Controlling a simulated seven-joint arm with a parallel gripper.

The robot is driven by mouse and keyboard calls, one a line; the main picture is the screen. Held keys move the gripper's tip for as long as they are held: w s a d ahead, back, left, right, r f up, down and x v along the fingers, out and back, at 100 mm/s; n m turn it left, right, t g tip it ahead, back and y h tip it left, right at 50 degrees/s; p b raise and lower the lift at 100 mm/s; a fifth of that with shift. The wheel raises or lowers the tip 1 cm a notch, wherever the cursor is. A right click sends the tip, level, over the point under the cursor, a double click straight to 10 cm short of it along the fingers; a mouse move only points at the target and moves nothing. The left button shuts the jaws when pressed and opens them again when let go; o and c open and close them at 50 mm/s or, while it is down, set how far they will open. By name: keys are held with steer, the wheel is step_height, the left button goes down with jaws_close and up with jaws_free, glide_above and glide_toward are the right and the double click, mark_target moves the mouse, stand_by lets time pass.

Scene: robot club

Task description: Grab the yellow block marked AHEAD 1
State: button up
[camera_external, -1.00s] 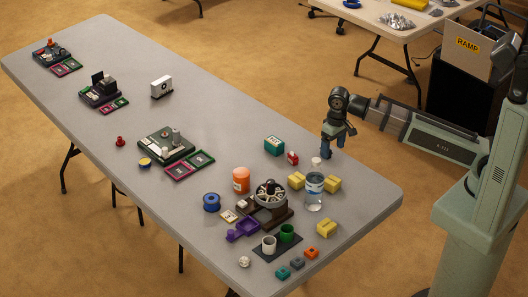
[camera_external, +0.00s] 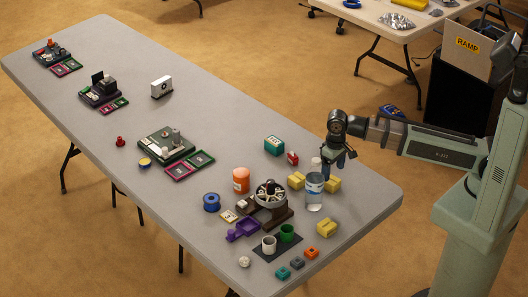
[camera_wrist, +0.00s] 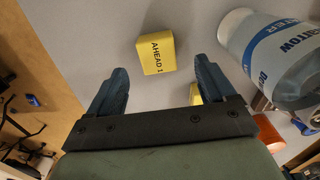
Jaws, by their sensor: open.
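The yellow block marked AHEAD 1 (camera_wrist: 157,52) lies on the grey table, its label readable in the wrist view. It appears to be the yellow block (camera_external: 333,184) just right of the water bottle in the external view. My gripper (camera_wrist: 162,70) is open and empty, its two blue fingers spread to either side of the block's line, with the block beyond the tips. In the external view my gripper (camera_external: 339,165) hangs above and slightly behind that block. A second yellow block (camera_wrist: 195,94) is mostly hidden behind the right finger.
The clear water bottle (camera_wrist: 270,50) stands close on the right in the wrist view. A third yellow block (camera_external: 327,228) sits nearer the front edge. A teal box (camera_external: 274,145) and small red box (camera_external: 292,158) stand left of my gripper. The table's right end is clear.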

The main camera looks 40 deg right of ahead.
mark_target(334, 181)
steer(key=shift+s+d+f, duration=0.1)
steer(key=shift+d+f, duration=0.05)
steer(key=shift+f, duration=1.45)
steer(key=shift+s+d+f, duration=0.1)
steer(key=shift+f, duration=1.45)
steer(key=c, duration=1.1)
